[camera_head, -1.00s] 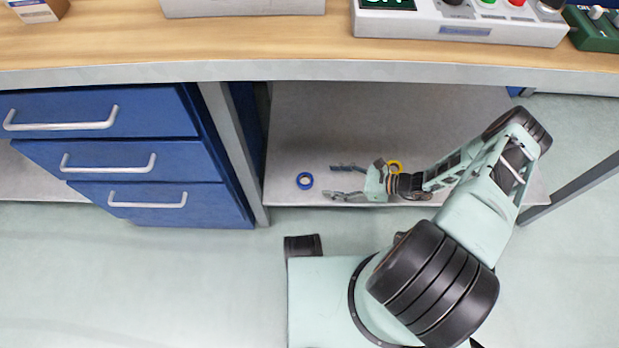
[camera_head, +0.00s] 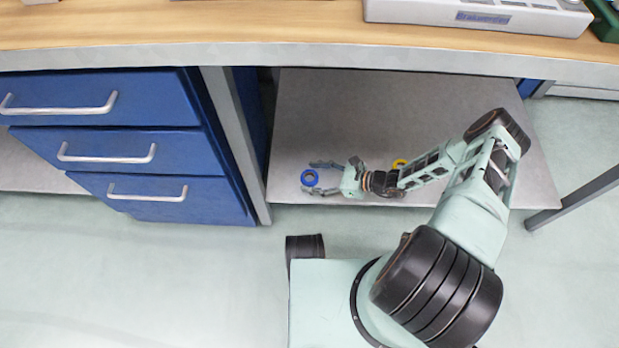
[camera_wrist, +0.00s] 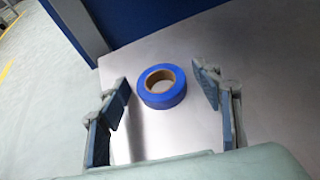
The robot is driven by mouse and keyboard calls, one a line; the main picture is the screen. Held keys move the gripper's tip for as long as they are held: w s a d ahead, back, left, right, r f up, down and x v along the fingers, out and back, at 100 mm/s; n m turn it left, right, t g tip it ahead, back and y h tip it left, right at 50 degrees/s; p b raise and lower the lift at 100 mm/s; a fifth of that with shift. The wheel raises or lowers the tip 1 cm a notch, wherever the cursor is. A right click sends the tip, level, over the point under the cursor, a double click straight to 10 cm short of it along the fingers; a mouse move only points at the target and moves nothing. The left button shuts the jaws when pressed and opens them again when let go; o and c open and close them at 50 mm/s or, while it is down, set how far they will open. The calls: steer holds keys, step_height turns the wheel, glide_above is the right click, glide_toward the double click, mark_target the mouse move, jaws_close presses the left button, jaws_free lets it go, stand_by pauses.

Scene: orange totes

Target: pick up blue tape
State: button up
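The blue tape (camera_head: 309,178) is a small blue roll lying flat on the grey shelf (camera_head: 330,110) under the workbench, near its front left corner. In the wrist view the blue tape (camera_wrist: 162,87) shows its tan core and lies just ahead of and between the two fingers. My gripper (camera_head: 316,177) is open, with its fingers pointing left at the tape. In the wrist view my gripper (camera_wrist: 165,98) has a finger on each side, both apart from the tape. Nothing is held.
A yellow tape roll (camera_head: 400,163) lies on the shelf behind my wrist. Blue drawers (camera_head: 120,160) and a grey table leg (camera_head: 236,145) stand left of the shelf. The wooden bench top (camera_head: 250,25) overhangs above. The shelf's back is clear.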

steer(key=c, duration=1)
steer(key=shift+r, duration=0.15)
